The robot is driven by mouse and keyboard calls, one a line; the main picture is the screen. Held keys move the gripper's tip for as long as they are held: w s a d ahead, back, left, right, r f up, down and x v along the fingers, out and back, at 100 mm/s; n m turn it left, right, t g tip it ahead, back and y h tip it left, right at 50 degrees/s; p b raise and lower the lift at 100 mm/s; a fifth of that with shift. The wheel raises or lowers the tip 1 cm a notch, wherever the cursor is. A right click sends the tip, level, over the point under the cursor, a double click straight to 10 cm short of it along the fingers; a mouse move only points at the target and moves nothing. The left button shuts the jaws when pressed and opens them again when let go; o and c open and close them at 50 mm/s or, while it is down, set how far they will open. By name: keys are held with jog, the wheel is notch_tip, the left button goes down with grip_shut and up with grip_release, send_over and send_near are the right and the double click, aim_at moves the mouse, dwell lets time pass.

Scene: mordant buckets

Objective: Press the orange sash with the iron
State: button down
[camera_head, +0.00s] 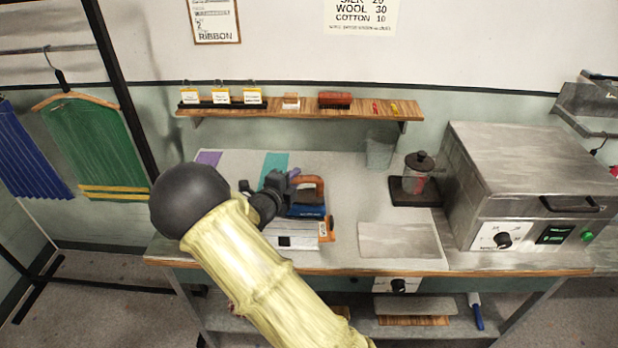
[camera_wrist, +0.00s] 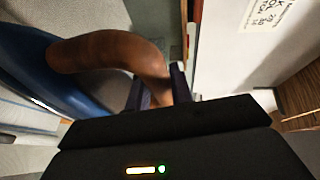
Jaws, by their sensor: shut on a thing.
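The iron (camera_head: 307,211) has a blue body and an orange-brown curved handle. It is on the worktop left of centre, partly hidden by my arm. My gripper (camera_head: 292,179) is shut on its handle. In the wrist view the brown handle (camera_wrist: 110,50) runs between my gripper's fingers (camera_wrist: 158,92), with the blue body (camera_wrist: 35,65) at left. The underside of the iron is hidden, so I cannot tell what it touches. A small orange piece (camera_head: 327,233) with a pale tag shows beside the iron; I cannot tell whether it is the orange sash.
Purple cloth (camera_head: 208,158) and teal cloth (camera_head: 273,163) lie at the worktop's back. A pale box (camera_head: 297,242) is in front of the iron. A glass (camera_head: 379,152), a dark-lidded jar (camera_head: 418,175) and a large grey press (camera_head: 535,170) stand right. A shelf (camera_head: 300,108) hangs behind.

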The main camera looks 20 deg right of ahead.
aim_at(295, 203)
dwell(0.4)
jog(key=shift+f+b, duration=1.7)
jog(key=shift+f, duration=2.1)
jog(key=shift+s+f+b, duration=0.1)
jog(key=shift+f+b, duration=0.65)
jog(key=shift+b, duration=0.05)
dwell(1.2)
jog(key=shift+r, duration=0.1)
jog(key=shift+d+r+p, duration=0.1)
jog(key=shift+r+p, duration=1)
jog(key=shift+r, duration=1.45)
